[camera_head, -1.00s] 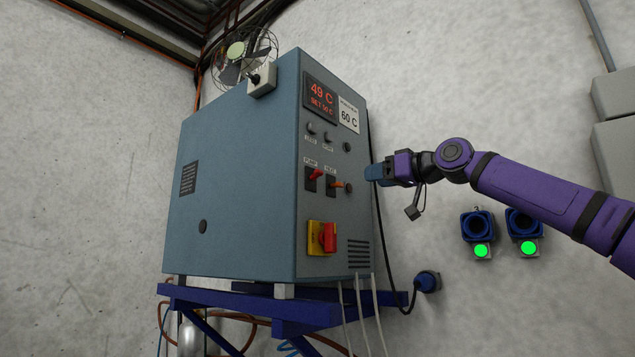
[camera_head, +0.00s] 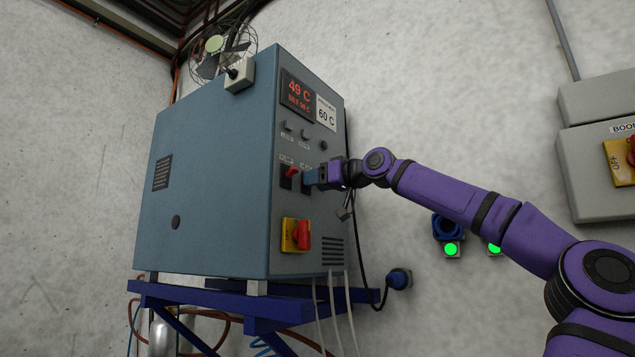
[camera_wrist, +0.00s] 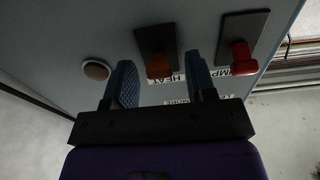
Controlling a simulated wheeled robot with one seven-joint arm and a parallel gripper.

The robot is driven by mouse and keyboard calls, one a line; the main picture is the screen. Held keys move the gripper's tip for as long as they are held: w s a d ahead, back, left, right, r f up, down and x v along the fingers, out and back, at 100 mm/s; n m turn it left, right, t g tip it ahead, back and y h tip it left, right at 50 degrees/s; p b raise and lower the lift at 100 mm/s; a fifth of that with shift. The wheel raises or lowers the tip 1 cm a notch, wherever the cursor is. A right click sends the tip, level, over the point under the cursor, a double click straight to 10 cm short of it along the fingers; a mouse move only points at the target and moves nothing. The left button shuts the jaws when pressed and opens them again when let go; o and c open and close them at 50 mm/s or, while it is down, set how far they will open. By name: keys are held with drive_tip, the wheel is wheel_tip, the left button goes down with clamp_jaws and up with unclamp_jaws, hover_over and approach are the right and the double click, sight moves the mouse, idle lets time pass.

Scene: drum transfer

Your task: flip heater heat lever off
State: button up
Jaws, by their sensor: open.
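The heater (camera_head: 205,200) is a blue-grey box with its control panel facing right. Its display reads 49 C. The orange heat lever (camera_wrist: 158,67), on a dark plate beside a HEAT label, shows in the wrist view between my two finger tips. In the head view my gripper (camera_head: 312,177) hides this lever. My gripper (camera_wrist: 161,78) is open, its blue fingers on either side of the lever in the picture; I cannot tell whether they touch it. The red pump lever (camera_head: 291,171) is just left of my gripper, and it also shows in the wrist view (camera_wrist: 242,58).
A red-and-yellow rotary switch (camera_head: 299,236) is below the levers. A round button (camera_wrist: 96,69) is beside the heat lever. The heater stands on a blue frame (camera_head: 210,298). Cables hang below the panel. A fan (camera_head: 222,50) is behind the heater's top.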

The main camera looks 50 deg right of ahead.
drive_tip(key=c, duration=0.9)
drive_tip(key=shift+w+f+t, duration=0.1)
drive_tip(key=shift+f+t, duration=0.25)
drive_tip(key=shift+t, duration=0.85)
drive_tip(key=shift+w+f+t, duration=0.1)
drive_tip(key=shift+f+t, duration=0.25)
drive_tip(key=shift+t, duration=0.85)
drive_tip(key=o, duration=0.9)
drive_tip(key=shift+s, duration=0.1)
